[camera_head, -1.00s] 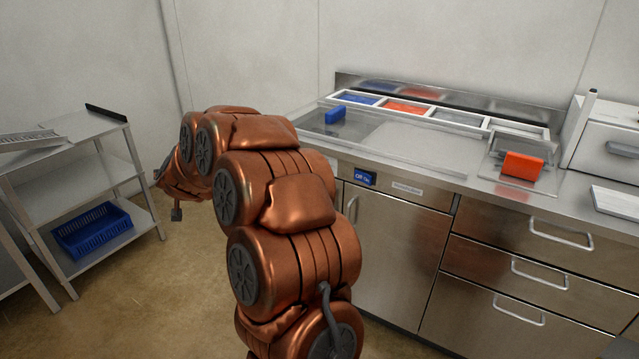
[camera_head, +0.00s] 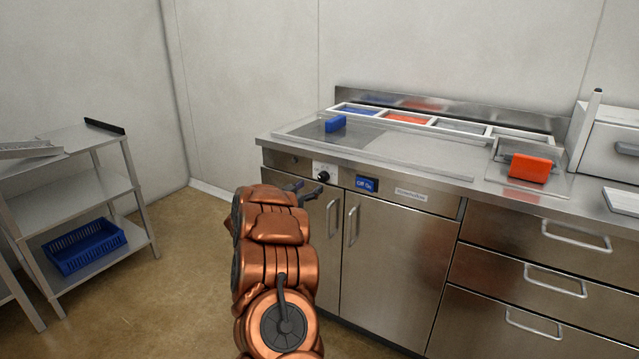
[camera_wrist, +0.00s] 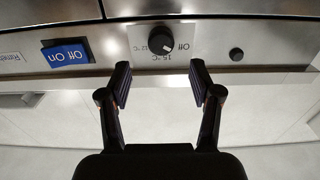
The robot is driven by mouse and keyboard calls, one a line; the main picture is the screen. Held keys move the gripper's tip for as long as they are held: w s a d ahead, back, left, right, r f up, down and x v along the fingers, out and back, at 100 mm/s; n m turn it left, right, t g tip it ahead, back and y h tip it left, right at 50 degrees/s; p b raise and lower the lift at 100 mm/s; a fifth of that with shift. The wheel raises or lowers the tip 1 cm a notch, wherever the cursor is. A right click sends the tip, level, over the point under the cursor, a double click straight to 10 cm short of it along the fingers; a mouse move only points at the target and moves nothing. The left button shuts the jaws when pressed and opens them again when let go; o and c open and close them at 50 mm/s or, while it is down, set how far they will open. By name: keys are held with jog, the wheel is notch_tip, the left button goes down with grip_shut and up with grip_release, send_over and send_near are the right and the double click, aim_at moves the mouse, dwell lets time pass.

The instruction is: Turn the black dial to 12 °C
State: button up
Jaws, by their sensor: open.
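The black dial (camera_head: 323,176) sits on a white plate on the front panel of the steel counter, left of the blue off/on switch (camera_head: 367,184). In the wrist view the dial (camera_wrist: 161,41) shows upside down on its white plate (camera_wrist: 183,56), with "Off", "15 °C" and "12 °C" printed around it. Its exact pointer setting is hard to tell. My gripper (camera_head: 306,190) is open and empty in front of the panel, close to the dial. In the wrist view its two fingers (camera_wrist: 160,82) are spread wide, with the dial beyond and between them, not touching.
A small black knob (camera_wrist: 237,54) is on the same panel. Cabinet doors with handles (camera_head: 352,226) lie below. A shelf rack (camera_head: 90,190) stands left, with open floor between.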

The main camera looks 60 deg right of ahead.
aim_at(321, 179)
jog(key=shift+w+d, duration=0.2)
jog(key=shift+d, duration=3.3)
jog(key=c, duration=1.1)
jog(key=shift+c, duration=0.2)
